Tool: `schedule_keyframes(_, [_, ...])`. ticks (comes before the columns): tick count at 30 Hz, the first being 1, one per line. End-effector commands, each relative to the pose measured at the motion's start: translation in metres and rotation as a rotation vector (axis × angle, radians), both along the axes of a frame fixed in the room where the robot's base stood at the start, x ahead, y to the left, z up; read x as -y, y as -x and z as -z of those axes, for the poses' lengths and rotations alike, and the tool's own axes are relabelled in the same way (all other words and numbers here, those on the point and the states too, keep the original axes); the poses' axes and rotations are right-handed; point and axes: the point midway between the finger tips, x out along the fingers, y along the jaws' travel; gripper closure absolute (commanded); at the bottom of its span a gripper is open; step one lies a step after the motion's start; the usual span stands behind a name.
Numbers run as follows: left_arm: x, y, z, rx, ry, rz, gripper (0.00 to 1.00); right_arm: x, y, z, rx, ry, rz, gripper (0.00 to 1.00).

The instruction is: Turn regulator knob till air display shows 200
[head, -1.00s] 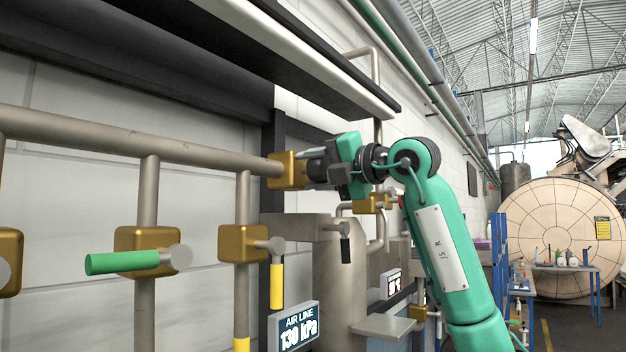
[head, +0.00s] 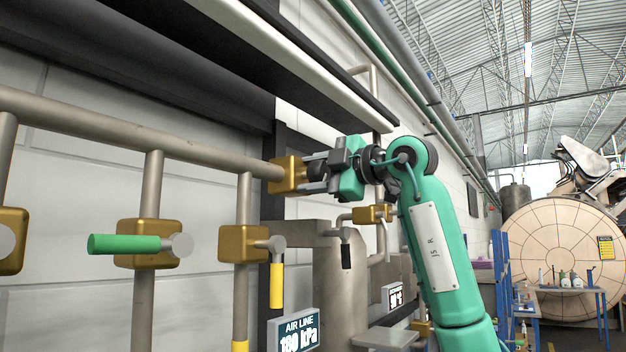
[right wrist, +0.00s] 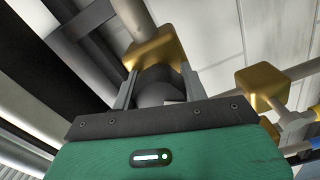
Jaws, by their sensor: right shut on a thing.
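The regulator is a gold block (head: 287,175) at the right end of the upper pipe. Its dark round knob (right wrist: 158,88) shows between my fingers in the right wrist view. My right gripper (head: 314,172) is shut on the knob, with a finger on each side of it; in the head view the gripper mostly hides the knob. The air line display (head: 294,330) at the bottom reads 180 kPa. My left gripper is not in view.
A green-handled valve (head: 130,244) and a yellow-handled valve (head: 276,285) sit on pipes at the left. A second display (head: 395,296) stands behind. A dark ledge runs above the pipe.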

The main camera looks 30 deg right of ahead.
Motion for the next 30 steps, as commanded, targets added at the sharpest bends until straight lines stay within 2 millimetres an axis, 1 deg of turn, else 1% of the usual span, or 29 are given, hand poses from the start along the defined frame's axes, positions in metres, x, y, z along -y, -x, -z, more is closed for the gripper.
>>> schedule_keyframes(8, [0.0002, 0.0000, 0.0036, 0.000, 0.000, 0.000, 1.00, 0.0001, 0.0000, -0.0002, -0.023, -0.058, 0.000, 0.79])
schedule_keyframes(20, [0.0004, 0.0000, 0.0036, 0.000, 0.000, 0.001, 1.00, 0.0001, -0.0001, -0.0004, -0.025, -0.063, 0.000, 0.79])
schedule_keyframes(21, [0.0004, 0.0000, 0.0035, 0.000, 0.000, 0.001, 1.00, 0.0001, -0.0001, -0.0004, -0.025, -0.063, 0.000, 0.54])
schedule_keyframes(23, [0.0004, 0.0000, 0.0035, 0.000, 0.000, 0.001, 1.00, 0.0001, -0.0001, -0.0004, -0.025, -0.063, 0.000, 0.42])
schedule_keyframes(24, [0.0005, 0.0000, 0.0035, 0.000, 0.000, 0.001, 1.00, 0.0001, -0.0001, -0.0004, -0.026, -0.063, 0.000, 0.35])
schedule_keyframes(30, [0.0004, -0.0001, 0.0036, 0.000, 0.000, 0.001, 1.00, 0.0000, -0.0001, -0.0002, -0.026, -0.062, 0.000, 0.34])
